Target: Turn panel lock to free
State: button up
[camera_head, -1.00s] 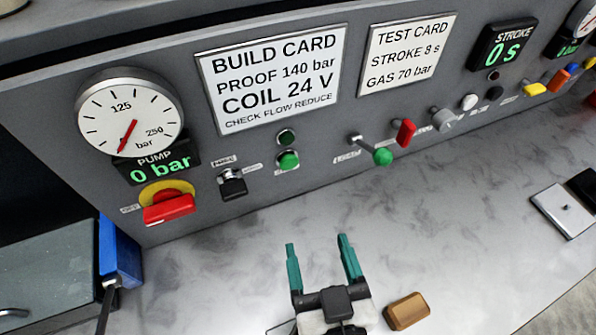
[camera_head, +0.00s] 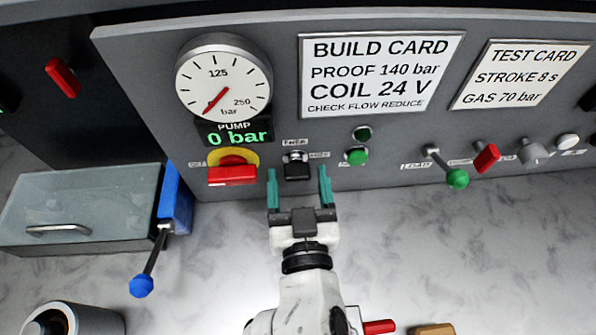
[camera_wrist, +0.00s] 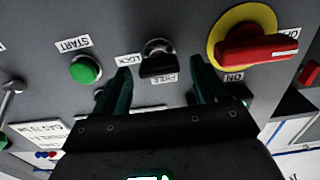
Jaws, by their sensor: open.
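The panel lock (camera_head: 297,168) is a small black key grip on a silver round barrel, low on the grey panel. A small label sits above it and another to its right in the head view. The lock also shows in the wrist view (camera_wrist: 158,66), where the labels read LOCK at its left and FREE next to the black grip. My gripper (camera_head: 298,175) is open, with teal fingers pointing at the panel, one on each side of the lock. In the wrist view the fingertips (camera_wrist: 160,72) flank the black grip with gaps. I cannot tell the exact depth.
A red handle on a yellow disc (camera_head: 233,172) is left of the lock. A green START button (camera_head: 356,155) is to its right. A green-knobbed lever (camera_head: 457,178) stands farther right. A blue handle block (camera_head: 174,200) is at left.

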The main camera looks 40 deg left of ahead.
jog(key=shift+w+a, duration=0.25)
jog(key=shift+a, duration=0.05)
jog(key=shift+c, duration=0.2)
jog(key=c, duration=0.9)
